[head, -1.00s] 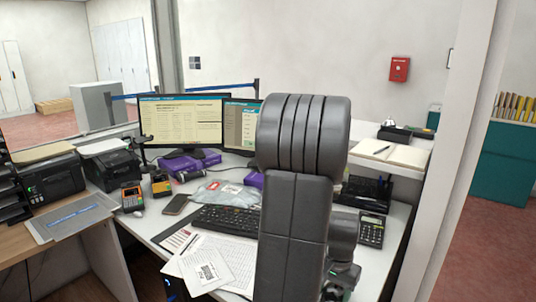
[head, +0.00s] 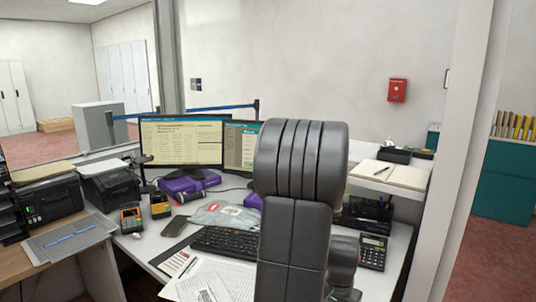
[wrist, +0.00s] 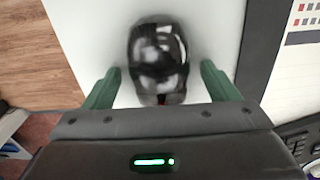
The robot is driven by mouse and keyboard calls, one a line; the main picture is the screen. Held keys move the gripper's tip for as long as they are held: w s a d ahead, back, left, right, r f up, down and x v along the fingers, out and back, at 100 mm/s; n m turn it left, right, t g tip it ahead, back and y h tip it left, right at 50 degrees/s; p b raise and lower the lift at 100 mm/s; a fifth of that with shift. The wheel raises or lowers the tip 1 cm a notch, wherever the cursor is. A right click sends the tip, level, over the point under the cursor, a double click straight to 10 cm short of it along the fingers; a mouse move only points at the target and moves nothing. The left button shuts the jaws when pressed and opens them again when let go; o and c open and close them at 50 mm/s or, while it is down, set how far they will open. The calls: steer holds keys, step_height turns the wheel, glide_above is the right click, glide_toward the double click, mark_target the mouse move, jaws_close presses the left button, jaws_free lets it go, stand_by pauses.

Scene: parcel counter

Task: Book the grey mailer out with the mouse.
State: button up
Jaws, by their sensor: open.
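The mouse (wrist: 158,55) is a glossy black, rounded shape in the wrist view, on a pale surface. My gripper (wrist: 161,72) is open, with one green finger on each side of the mouse and gaps between. The grey mailer (head: 222,214), with a label, lies on the desk behind the keyboard (head: 222,241). The left monitor (head: 181,142) shows a pale page with text too small to read. A second monitor (head: 238,143) is partly hidden by my arm.
Purple boxes (head: 187,182) stand below the monitors. A calculator (head: 373,252) is right of my arm. In the wrist view, a dark-edged sheet (wrist: 290,55) lies right of the mouse.

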steer(key=shift+r, duration=0.1)
step_height(320, 180, up, 14)
steer(key=p, duration=0.2)
steer(key=shift+f+p, duration=0.2)
steer(key=shift+p, duration=0.1)
steer(key=shift+f, duration=0.1)
step_height(320, 180, down, 14)
steer(key=b, duration=0.2)
steer(key=shift+b, duration=0.35)
steer(key=shift+w+d+r, duration=0.2)
steer(key=shift+d, duration=0.2)
